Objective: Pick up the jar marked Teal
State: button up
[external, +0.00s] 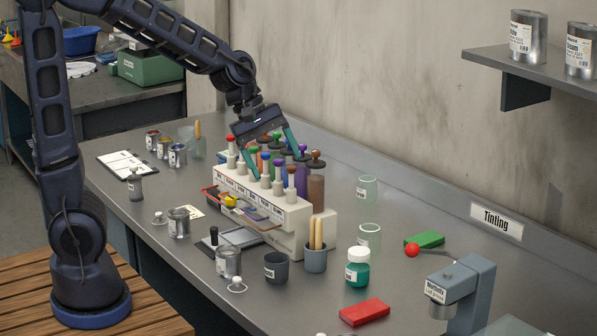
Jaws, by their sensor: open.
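A small jar of teal contents with a white lid (356,278) stands upright on the grey bench, right of the middle. Its white label is too small to read; its colour fits the jar marked Teal. My gripper (277,165) is open, with its two teal fingers pointing down over the white rack of coloured-knob dispensers (284,216). It is well up and to the left of the teal jar, apart from it. I see nothing held between the fingers, though knobs behind and below them make this part crowded.
Beside the jar are a clear glass jar (369,237), a grey cup with wooden sticks (315,259), a dark cup (276,268) and a red block (364,312). A blue-grey device with a red-ball lever (462,290) stands to the right. A shelf with cans (500,58) overhangs the upper right.

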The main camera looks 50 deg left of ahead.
jog(key=w+d+f+n, duration=0.5)
jog(key=w+f+n, duration=0.1)
jog(key=f, duration=0.1)
jog(key=n+y, duration=0.1)
jog(key=n, duration=0.5)
send_near(359, 263)
jog(key=w+a, duration=0.2)
jog(key=a, duration=0.1)
jog(key=shift+s+x, duration=0.15)
jog(key=shift+x, duration=1.4)
jog(key=shift+s+x, duration=0.1)
jog(key=shift+x, duration=1.4)
jog(key=shift+s+d+x, duration=0.15)
jog(key=shift+d+x, duration=0.05)
jog(key=shift+x, duration=1.2)
jog(key=shift+s+d+x, duration=0.1)
jog(key=shift+d+x, duration=0.05)
jog(key=shift+x, duration=1.2)
jog(key=c, duration=1.1)
jog(key=shift+c, duration=0.2)
jog(key=shift+r, duration=0.15)
